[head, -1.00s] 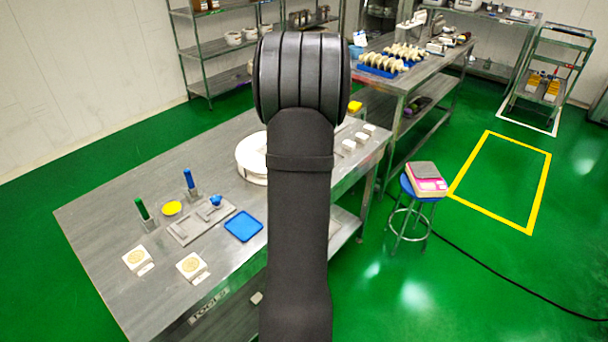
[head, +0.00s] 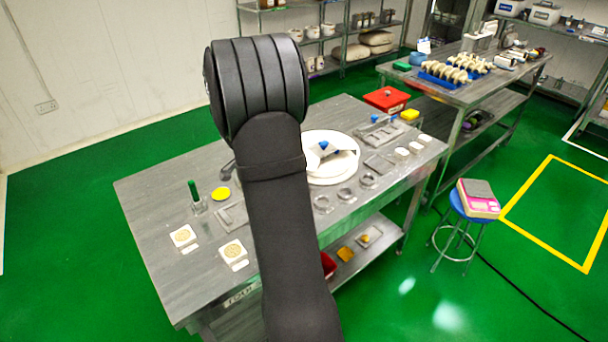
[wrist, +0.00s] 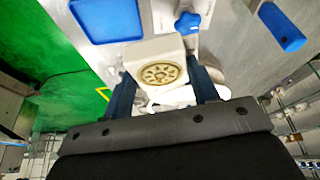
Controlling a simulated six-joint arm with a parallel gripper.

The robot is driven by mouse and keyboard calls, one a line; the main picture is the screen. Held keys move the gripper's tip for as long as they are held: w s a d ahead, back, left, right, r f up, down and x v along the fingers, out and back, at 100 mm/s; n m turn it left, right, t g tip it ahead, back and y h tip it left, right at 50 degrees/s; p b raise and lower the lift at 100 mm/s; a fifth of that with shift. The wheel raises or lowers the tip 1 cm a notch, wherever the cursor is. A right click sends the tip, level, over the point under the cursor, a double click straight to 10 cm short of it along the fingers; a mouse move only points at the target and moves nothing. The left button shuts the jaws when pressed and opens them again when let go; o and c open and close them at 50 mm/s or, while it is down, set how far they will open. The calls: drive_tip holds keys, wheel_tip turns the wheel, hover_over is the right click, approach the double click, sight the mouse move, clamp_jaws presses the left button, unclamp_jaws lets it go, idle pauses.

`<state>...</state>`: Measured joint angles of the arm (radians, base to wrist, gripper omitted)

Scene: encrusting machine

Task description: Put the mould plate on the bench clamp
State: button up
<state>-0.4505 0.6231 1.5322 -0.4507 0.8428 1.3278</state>
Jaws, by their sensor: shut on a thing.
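The mould plate (wrist: 143,58), a white block with a tan wheel-patterned round face, is between the two dark blue fingers of my gripper (wrist: 163,86) in the wrist view. My gripper is shut on it. Beyond it, at the top of the wrist view, is what looks like the bench clamp, a grey metal fixture with a blue knob (wrist: 187,22). In the head view my arm hides my gripper, the held plate and most of the grey fixture (head: 229,217). I cannot tell the exact gap between plate and clamp.
Two similar white blocks (head: 183,236) (head: 233,250) lie at the bench's front left. A green-handled tool (head: 193,190) and yellow disc (head: 220,194) stand behind them. A white round turntable (head: 345,165) and clear rings (head: 346,195) are to the right. A blue tray (wrist: 38,25) shows in the wrist view.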

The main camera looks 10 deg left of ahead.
drive_tip(key=s+a+f+m, duration=0.15)
drive_tip(key=s+a, duration=0.25)
drive_tip(key=a, duration=0.6)
drive_tip(key=shift+m+h, duration=0.3)
drive_tip(key=shift+m, duration=0.05)
drive_tip(key=shift+w+f, duration=0.15)
drive_tip(key=shift+f, duration=3.1)
drive_tip(key=shift+f, duration=0.15)
drive_tip(key=o, duration=1.1)
drive_tip(key=v, duration=1.7)
drive_tip(key=shift+w+r, duration=0.2)
drive_tip(key=shift+r, duration=0.1)
drive_tip(key=shift+a+f, duration=0.1)
